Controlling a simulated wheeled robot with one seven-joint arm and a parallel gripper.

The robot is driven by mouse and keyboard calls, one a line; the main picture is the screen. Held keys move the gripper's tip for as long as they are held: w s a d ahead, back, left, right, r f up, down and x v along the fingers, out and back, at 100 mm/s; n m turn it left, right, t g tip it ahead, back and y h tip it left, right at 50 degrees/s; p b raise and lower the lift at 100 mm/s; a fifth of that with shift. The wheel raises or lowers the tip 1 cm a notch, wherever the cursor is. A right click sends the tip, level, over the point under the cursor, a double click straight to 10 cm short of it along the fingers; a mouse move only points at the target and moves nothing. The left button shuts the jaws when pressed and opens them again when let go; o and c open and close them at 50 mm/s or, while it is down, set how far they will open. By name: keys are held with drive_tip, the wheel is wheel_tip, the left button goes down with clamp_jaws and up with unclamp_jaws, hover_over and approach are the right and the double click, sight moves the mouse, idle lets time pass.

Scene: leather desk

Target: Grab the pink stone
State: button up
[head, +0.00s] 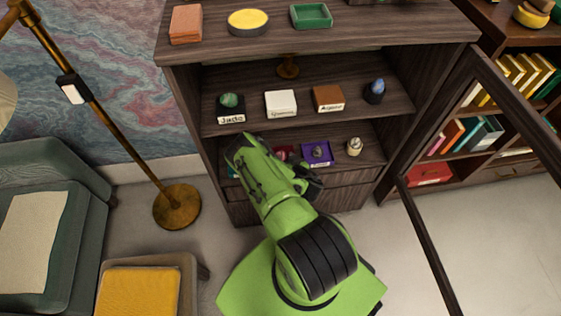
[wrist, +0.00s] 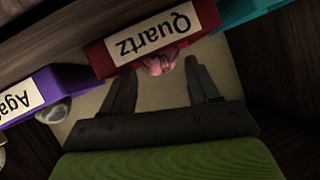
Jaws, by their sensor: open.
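The pink stone (wrist: 158,64) shows in the wrist view beside a red stand (wrist: 110,60) labelled "Quartz". My gripper (wrist: 160,78) is open, with one dark finger to either side of the stone in the picture. The stone appears at the fingertips' level, and I cannot tell whether it lies between them or just beyond. No finger visibly touches it. In the head view my green arm reaches into the lower shelf and hides the stone; only a bit of the red stand (head: 284,152) shows.
A purple stand (head: 317,153) with a grey stone is right of the red one, and a pale stone (head: 354,146) further right. A teal stand (wrist: 240,10) flanks the red one in the wrist view. The shelf board (head: 300,118) runs above; an open cabinet door (head: 430,245) is at right.

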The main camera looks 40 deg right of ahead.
drive_tip(key=shift+b+x, duration=0.35)
drive_tip(key=shift+x, duration=0.55)
drive_tip(key=c, duration=0.9)
